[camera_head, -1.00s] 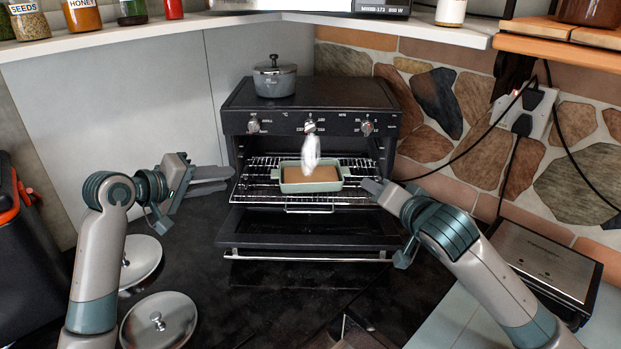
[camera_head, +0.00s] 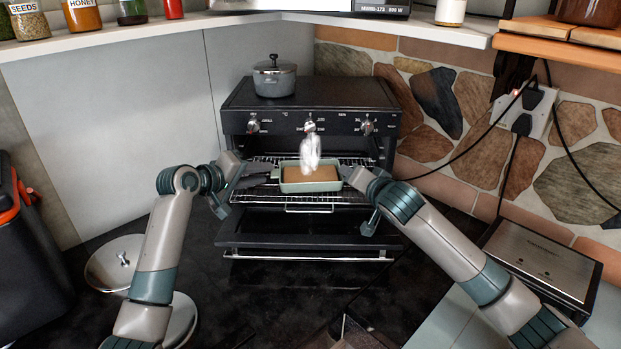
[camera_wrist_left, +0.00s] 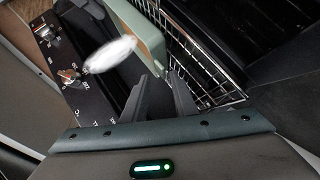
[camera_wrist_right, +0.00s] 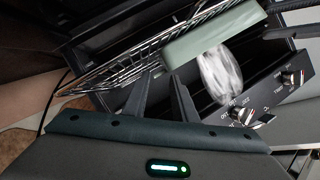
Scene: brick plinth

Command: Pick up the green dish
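The green dish (camera_head: 311,187) is rectangular, has a brown filling, and sits on the wire rack (camera_head: 322,200) of the open toaster oven. My left gripper (camera_head: 262,177) is open close to its left end. My right gripper (camera_head: 346,171) is at its right end, with the fingertips partly hidden by the arm. In the left wrist view, the dish (camera_wrist_left: 140,28) lies just beyond the two spread fingers (camera_wrist_left: 158,84). In the right wrist view, the dish (camera_wrist_right: 213,36) lies beyond the spread fingers (camera_wrist_right: 162,84). I see no grip on the dish.
The lowered oven door (camera_head: 310,232) is below the rack. A white steam-like wisp (camera_head: 310,153) hangs above the dish. A grey pot (camera_head: 275,80) stands on the oven top. Lids (camera_head: 112,262) lie at left and a metal appliance (camera_head: 545,260) stands at right.

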